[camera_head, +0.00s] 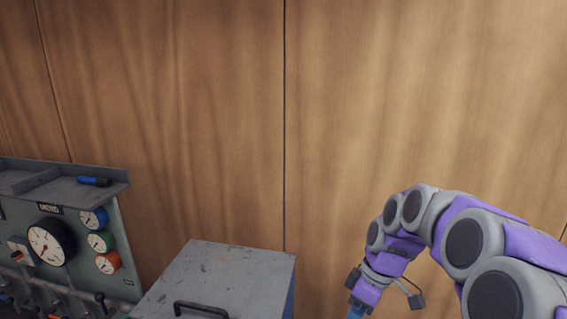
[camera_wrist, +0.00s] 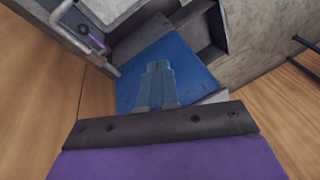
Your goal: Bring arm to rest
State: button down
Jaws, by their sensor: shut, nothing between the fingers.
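My gripper (camera_wrist: 158,72) shows in the wrist view with its blue-grey fingers together and nothing between them. It points toward a blue surface (camera_wrist: 190,62) beyond the fingertips; I cannot tell the distance. In the head view my purple and grey arm is bent at the lower right, with the wrist hanging down. Only the top of the gripper shows there at the bottom edge, and its fingertips are out of frame.
A grey metal box (camera_head: 225,275) with a black handle stands left of my arm. A gauge panel (camera_head: 75,240) with a shelf (camera_head: 60,185) holding a blue marker (camera_head: 94,181) is at the far left. A wooden wall (camera_head: 400,90) stands behind.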

jog(key=s+f+m+h, duration=0.1)
jog(key=s+m, duration=0.4)
jog(key=s, duration=0.9)
jog(key=s+a+f+m+h, duration=0.1)
jog(key=s+m, duration=0.5)
jog(key=s, duration=0.9)
jog(key=shift+f+g+h, duration=0.25)
jog(key=shift+g+h, duration=0.15)
jog(key=shift+h, duration=0.2)
